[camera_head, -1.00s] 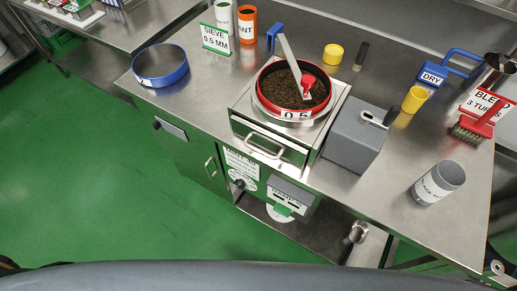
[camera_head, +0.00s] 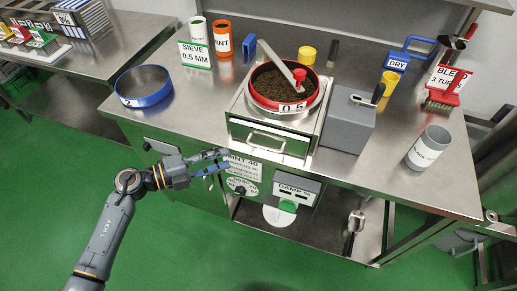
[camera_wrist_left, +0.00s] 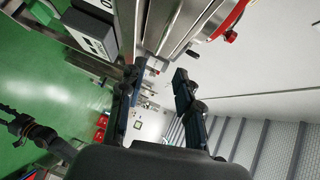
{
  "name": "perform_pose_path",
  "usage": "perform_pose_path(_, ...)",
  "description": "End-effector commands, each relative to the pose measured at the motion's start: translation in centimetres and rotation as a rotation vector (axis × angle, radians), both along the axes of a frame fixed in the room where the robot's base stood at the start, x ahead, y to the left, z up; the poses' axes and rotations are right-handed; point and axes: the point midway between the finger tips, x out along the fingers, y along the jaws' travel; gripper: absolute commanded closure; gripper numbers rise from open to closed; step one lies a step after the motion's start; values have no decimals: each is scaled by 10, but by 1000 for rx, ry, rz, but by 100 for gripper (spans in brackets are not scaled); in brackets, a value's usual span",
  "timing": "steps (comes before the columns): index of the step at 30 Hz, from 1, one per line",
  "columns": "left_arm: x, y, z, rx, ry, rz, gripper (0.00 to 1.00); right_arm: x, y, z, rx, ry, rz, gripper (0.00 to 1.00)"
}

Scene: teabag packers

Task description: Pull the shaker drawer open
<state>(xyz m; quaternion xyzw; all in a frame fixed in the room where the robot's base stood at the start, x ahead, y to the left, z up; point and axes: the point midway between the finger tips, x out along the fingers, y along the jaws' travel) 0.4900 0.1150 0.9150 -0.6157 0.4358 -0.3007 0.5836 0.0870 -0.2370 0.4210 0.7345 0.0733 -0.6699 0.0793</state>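The shaker (camera_head: 240,105) is a steel box on the worktop with a red-rimmed sieve (camera_head: 285,107) of dark brown material on top. Its drawer (camera_head: 290,147) is in the front face, looks shut, and has a bar handle (camera_head: 266,141). My left gripper (camera_head: 223,161) is left of the drawer and lower, in front of the counter, apart from the handle. In the left wrist view its two fingers (camera_wrist_left: 158,88) stand apart with nothing between them. A red sieve edge (camera_wrist_left: 230,20) shows there at the top. My right gripper is not in view.
A blue sieve ring (camera_head: 145,86) stands at the worktop's left. A grey box (camera_head: 347,122) sits right of the shaker, with a grey canister (camera_head: 427,147) farther right. A DAMP box (camera_head: 293,190) is mounted below the drawer. Green floor is free in front.

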Motion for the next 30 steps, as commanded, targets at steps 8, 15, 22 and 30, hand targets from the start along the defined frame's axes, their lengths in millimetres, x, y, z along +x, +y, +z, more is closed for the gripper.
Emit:
perform_pose_path(8,27,-55,-4,-7,1,1,66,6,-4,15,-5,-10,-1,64)
perform_pose_path(15,46,-90,-12,-5,2,3,66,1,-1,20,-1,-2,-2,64)
perform_pose_path(22,52,-103,-16,-2,1,3,66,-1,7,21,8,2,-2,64)
perform_pose_path(30,52,-103,-16,-2,1,3,68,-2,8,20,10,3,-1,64)
